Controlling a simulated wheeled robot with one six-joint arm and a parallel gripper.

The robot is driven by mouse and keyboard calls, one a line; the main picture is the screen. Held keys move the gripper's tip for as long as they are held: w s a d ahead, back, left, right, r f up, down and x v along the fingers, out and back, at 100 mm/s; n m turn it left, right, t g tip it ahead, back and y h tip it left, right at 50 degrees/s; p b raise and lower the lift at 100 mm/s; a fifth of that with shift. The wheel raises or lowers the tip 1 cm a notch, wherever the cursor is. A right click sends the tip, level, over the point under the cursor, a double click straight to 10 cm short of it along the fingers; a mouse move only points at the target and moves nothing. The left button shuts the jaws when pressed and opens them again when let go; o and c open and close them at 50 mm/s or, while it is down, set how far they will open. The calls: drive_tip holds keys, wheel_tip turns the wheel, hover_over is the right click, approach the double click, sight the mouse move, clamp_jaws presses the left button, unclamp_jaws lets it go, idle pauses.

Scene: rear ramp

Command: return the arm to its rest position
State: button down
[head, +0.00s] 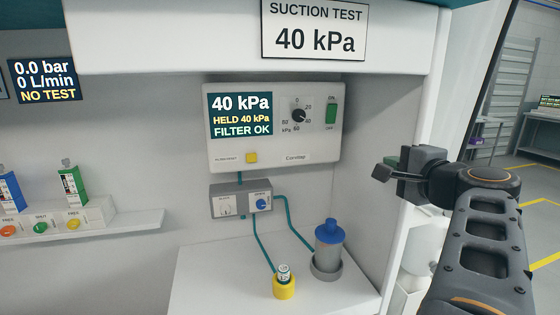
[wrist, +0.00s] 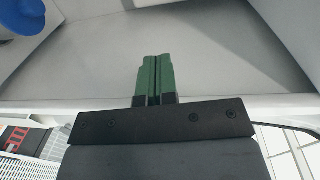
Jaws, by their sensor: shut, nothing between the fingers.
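My gripper (head: 386,168) is at the right of the head view, in front of the right side wall of the white alcove. It is at the end of my dark arm, which rises from the lower right. In the wrist view its two green fingers (wrist: 154,78) are together with nothing between them. The fingers point toward a pale surface and appear apart from it. In the head view the fingertips are partly hidden by the dark gripper body.
A suction unit (head: 235,150) reading 40 kPa hangs in the alcove. Below it are a blue-lidded jar (head: 329,250), teal hoses and a yellow holder (head: 285,288) on a white shelf (head: 215,285). The alcove's right wall edge (head: 418,120) is close to my gripper. Open floor lies at far right.

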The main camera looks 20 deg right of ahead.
drive_tip(key=s+a+f+n+g+p, duration=0.1)
drive_tip(key=a+f+n+g, duration=0.15)
drive_tip(key=f, duration=0.35)
drive_tip(key=a+f+n+g+y+p, duration=0.1)
drive_tip(key=a+f+n+g, duration=0.1)
drive_tip(key=f+g, duration=0.3)
drive_tip(key=s+a+f+n+g+p, duration=0.1)
drive_tip(key=a+f+n+g, duration=0.15)
drive_tip(key=f, duration=0.55)
drive_tip(key=s+a+f+n+g+p, duration=0.1)
drive_tip(key=a+f+n+p, duration=0.1)
drive_tip(key=a+n, duration=0.4)
drive_tip(key=s+a+f+n+g+p, duration=0.1)
drive_tip(key=a+f+n+g+p, duration=0.1)
drive_tip(key=a+n, duration=0.4)
drive_tip(key=shift+s+a+f+p, duration=0.15)
drive_tip(key=shift+s+a+p, duration=0.25)
drive_tip(key=shift+a, duration=1.5)
drive_tip(key=c, duration=1.8)
unclamp_jaws()
drive_tip(key=shift+c, duration=0.2)
